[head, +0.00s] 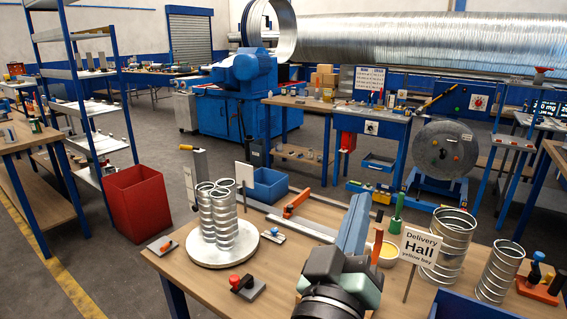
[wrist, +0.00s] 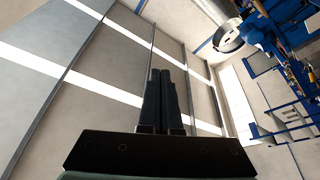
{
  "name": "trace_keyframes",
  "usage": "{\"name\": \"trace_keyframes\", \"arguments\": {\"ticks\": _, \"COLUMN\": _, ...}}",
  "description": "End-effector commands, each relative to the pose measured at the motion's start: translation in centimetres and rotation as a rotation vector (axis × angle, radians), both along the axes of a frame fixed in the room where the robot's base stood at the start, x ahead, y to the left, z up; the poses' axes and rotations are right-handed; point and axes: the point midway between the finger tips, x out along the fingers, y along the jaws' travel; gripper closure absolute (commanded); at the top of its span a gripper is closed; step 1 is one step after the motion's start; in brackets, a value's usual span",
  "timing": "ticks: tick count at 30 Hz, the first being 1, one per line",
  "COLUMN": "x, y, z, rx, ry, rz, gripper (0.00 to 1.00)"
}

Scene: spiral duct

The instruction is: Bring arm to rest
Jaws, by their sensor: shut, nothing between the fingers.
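My gripper (wrist: 161,74) shows in the wrist view with its two dark fingers side by side, shut and empty. Behind the fingers are the pale ceiling and bright light strips, with the hall's blue machinery tilted at the right. In the head view, part of my arm (head: 340,273) rises at the front edge of the wooden table (head: 240,285). I cannot make out the fingers in that view.
Silver spiral tubes (head: 217,215) stand on a round pale plate (head: 222,248) left of my arm. A delivery sign (head: 420,247) and more metal ducts (head: 498,270) stand to its right. A red bin (head: 138,203) is on the floor at left.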

Motion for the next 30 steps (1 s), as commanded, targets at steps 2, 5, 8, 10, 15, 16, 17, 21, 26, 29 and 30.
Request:
{"name": "trace_keyframes", "arguments": {"ticks": 2, "x": -1.2, "y": 1.6, "z": 7.2, "rx": 0.098, "ry": -0.134, "rz": 0.106, "gripper": 1.0}}
{"name": "trace_keyframes", "arguments": {"ticks": 5, "x": -3.3, "y": 3.8, "z": 14.3, "rx": 0.202, "ry": -0.278, "rz": 0.254, "gripper": 1.0}}
{"name": "trace_keyframes", "arguments": {"ticks": 8, "x": -6.0, "y": 5.9, "z": 20.2, "rx": 0.28, "ry": -0.4, "rz": 0.404, "gripper": 1.0}}
{"name": "trace_keyframes", "arguments": {"ticks": 10, "x": -8.0, "y": 7.1, "z": 23.5, "rx": 0.319, "ry": -0.469, "rz": 0.499, "gripper": 1.0}}
{"name": "trace_keyframes", "arguments": {"ticks": 15, "x": -11.5, "y": 9.3, "z": 28.0, "rx": 0.367, "ry": -0.563, "rz": 0.658, "gripper": 1.0}}
{"name": "trace_keyframes", "arguments": {"ticks": 16, "x": -11.8, "y": 9.5, "z": 28.3, "rx": 0.37, "ry": -0.57, "rz": 0.672, "gripper": 1.0}}
{"name": "trace_keyframes", "arguments": {"ticks": 17, "x": -12.0, "y": 9.6, "z": 28.6, "rx": 0.373, "ry": -0.575, "rz": 0.684, "gripper": 1.0}}
{"name": "trace_keyframes", "arguments": {"ticks": 21, "x": -12.3, "y": 9.8, "z": 28.9, "rx": 0.376, "ry": -0.583, "rz": 0.696, "gripper": 1.0}}
{"name": "trace_keyframes", "arguments": {"ticks": 26, "x": -12.3, "y": 9.8, "z": 28.9, "rx": 0.376, "ry": -0.583, "rz": 0.696, "gripper": 1.0}}
{"name": "trace_keyframes", "arguments": {"ticks": 29, "x": -12.3, "y": 9.8, "z": 28.9, "rx": 0.376, "ry": -0.583, "rz": 0.696, "gripper": 1.0}}
{"name": "trace_keyframes", "arguments": {"ticks": 30, "x": -12.3, "y": 9.8, "z": 28.9, "rx": 0.376, "ry": -0.583, "rz": 0.696, "gripper": 1.0}}
